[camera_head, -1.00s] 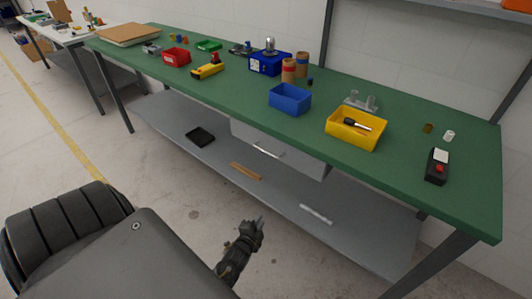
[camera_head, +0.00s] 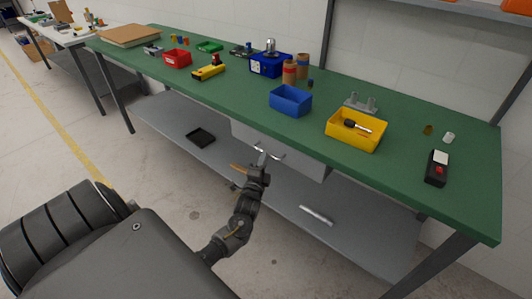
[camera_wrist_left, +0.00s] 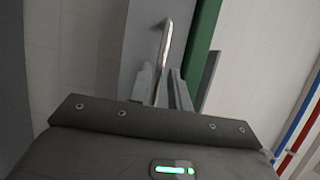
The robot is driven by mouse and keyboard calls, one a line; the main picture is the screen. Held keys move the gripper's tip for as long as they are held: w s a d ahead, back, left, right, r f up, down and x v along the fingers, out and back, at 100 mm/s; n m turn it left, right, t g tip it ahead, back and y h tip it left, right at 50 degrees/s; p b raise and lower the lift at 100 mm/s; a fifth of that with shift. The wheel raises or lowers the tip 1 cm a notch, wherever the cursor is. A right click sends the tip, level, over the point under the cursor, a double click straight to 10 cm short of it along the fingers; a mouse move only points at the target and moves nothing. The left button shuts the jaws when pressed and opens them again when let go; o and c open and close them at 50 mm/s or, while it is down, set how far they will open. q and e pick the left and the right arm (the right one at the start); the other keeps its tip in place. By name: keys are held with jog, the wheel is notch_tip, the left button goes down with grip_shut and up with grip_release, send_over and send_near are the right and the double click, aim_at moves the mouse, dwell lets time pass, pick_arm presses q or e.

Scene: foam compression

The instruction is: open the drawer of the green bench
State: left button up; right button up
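The green bench (camera_head: 225,95) runs across the head view. Its grey drawer (camera_head: 305,165) hangs under the top, with a thin metal bar handle (camera_head: 281,156) on its front; the drawer looks shut. My left gripper (camera_head: 263,161) is at the handle, pointing at the drawer front. In the left wrist view the handle (camera_wrist_left: 165,42) runs down toward the gap between my two fingers (camera_wrist_left: 164,86), which stand apart. I cannot tell whether they touch the bar. My right gripper is not in view.
On the bench top stand a blue bin (camera_head: 290,100), a yellow bin (camera_head: 356,130), a red bin (camera_head: 177,58) and a black box with a red button (camera_head: 437,170). A grey lower shelf (camera_head: 355,228) lies below the drawer, with a black tray (camera_head: 200,137). The floor in front is clear.

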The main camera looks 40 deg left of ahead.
pick_arm(q)
jog(key=shift+x, duration=1.75)
grip_shut()
